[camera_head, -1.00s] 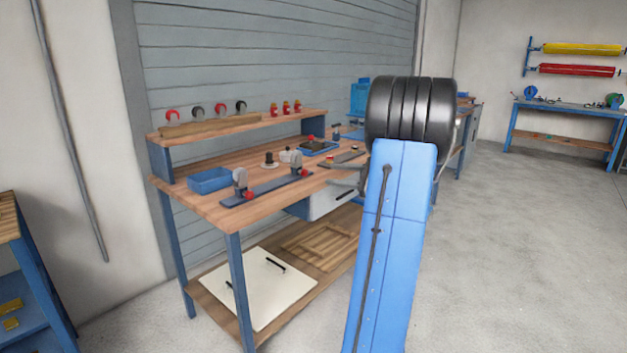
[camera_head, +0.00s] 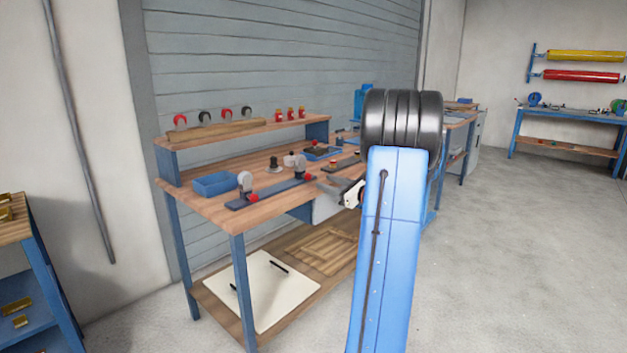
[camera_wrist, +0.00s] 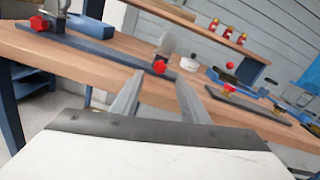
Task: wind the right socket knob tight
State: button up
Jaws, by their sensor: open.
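A dark blue bar (camera_head: 275,192) lies along the front of the wooden workbench. It carries two grey upright sockets, each with a red knob low on its side. The right socket knob (camera_head: 310,177) is at the bar's right end. In the wrist view that knob (camera_wrist: 159,66) shows just beyond and between my fingertips, apart from them. The left socket knob (camera_head: 252,196) also shows in the wrist view (camera_wrist: 38,23). My gripper (camera_wrist: 159,79) is open and empty, in front of the bench edge. In the head view my arm partly hides it.
A blue tray (camera_head: 215,184) stands left of the bar. Behind it are a dark knobbed piece (camera_head: 274,165) and a white round piece (camera_wrist: 189,63). A shelf (camera_head: 240,133) with red and black items runs along the back. The floor to the right is clear.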

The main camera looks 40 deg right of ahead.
aim_at(309, 177)
jog(key=w, duration=0.7)
jog(key=shift+w+a, duration=0.3)
grip_shut()
